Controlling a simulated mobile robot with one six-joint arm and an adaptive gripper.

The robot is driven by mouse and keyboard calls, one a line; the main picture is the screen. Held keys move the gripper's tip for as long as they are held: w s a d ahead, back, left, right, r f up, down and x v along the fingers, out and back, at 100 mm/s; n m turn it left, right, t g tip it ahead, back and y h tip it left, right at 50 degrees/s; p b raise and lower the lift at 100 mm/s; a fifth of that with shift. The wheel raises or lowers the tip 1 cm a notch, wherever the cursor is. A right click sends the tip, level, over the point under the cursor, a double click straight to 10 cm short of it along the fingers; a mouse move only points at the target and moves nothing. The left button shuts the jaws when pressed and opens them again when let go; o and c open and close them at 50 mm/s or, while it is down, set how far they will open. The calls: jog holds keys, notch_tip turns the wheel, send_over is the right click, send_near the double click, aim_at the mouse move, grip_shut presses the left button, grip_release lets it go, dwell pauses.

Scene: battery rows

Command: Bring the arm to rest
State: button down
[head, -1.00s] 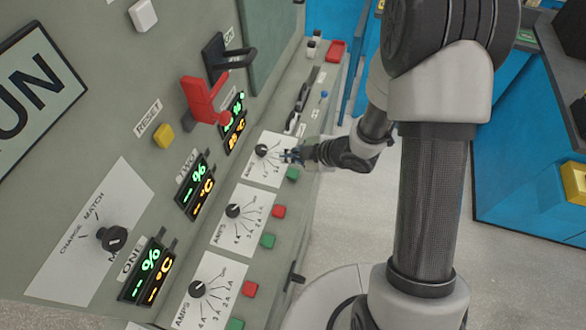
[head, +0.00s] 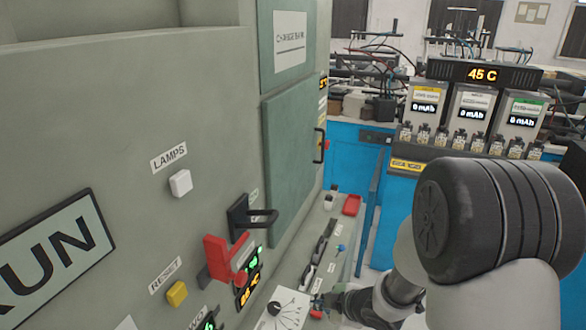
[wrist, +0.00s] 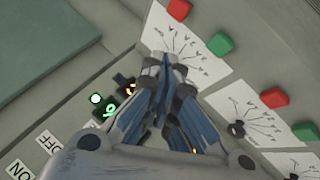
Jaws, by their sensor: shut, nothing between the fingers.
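My gripper (head: 318,302) is low in the head view, just right of a white dial plate (head: 290,306) with a black knob (head: 274,308). In the wrist view its closed fingers (wrist: 166,64) point at a white dial plate (wrist: 158,30). Nothing shows between the fingertips. The fingers cover part of that plate, and its knob is not visible there. I cannot tell whether the fingertips touch the panel. My arm reaches in from the right of the head view.
A red lever (head: 222,260) and a black handle (head: 250,217) stick out of the grey panel near my gripper. Blue cabinets (head: 352,150) and a charger bank (head: 472,105) stand behind. Floor shows between panel and cabinets.

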jog(key=s+d+r+m+h, duration=0.3)
jog(key=s+d+r+m, duration=0.15)
jog(key=r, duration=0.35)
jog(key=s+d+r+m+h, duration=0.3)
jog(key=d+r+m, duration=0.25)
jog(key=r, duration=0.25)
jog(key=s+a+r+m, duration=0.1)
jog(key=s+m, duration=0.1)
jog(key=s, duration=0.4)
jog(key=s+a+r+m+g+y, duration=0.1)
jog(key=s+r+m, duration=0.1)
jog(key=s, duration=0.4)
jog(key=s+a+r+m+g+b, duration=0.1)
jog(key=s+m, duration=0.1)
jog(key=s, duration=0.5)
jog(key=shift+a+r+m, duration=0.3)
jog(key=shift+m, duration=0.1)
